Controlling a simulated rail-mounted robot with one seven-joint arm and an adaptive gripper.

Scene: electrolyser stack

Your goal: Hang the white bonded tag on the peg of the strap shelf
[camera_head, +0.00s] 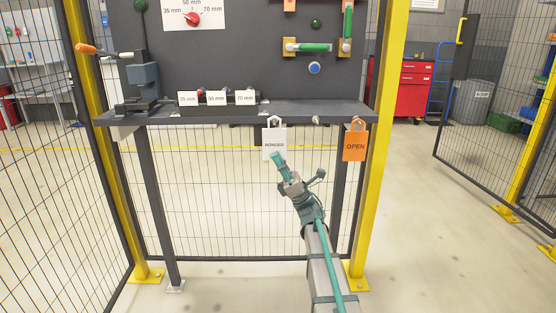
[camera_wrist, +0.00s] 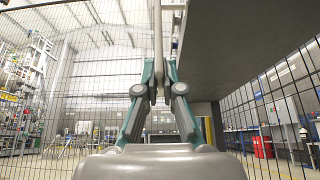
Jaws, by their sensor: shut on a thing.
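The white tag (camera_head: 274,144), marked BONDED, is upright with its hook at the top, in front of the shelf's front edge. My gripper (camera_head: 275,157) comes from below and is shut on the tag's lower part. In the wrist view, the fingertips (camera_wrist: 156,80) pinch the tag, seen edge-on as a thin strip (camera_wrist: 158,35). The dark strap shelf (camera_head: 225,114) spans the frame; its underside (camera_wrist: 225,45) fills the upper right of the wrist view. A bare peg (camera_head: 315,120) sticks out right of the tag. I cannot tell whether the hook is around a peg.
An orange OPEN tag (camera_head: 355,146) hangs at the shelf's right end. Labelled blocks (camera_head: 216,98) and a lever clamp (camera_head: 143,78) stand on the shelf. Yellow posts (camera_head: 384,130) and mesh fencing surround it. The space below the shelf front is open.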

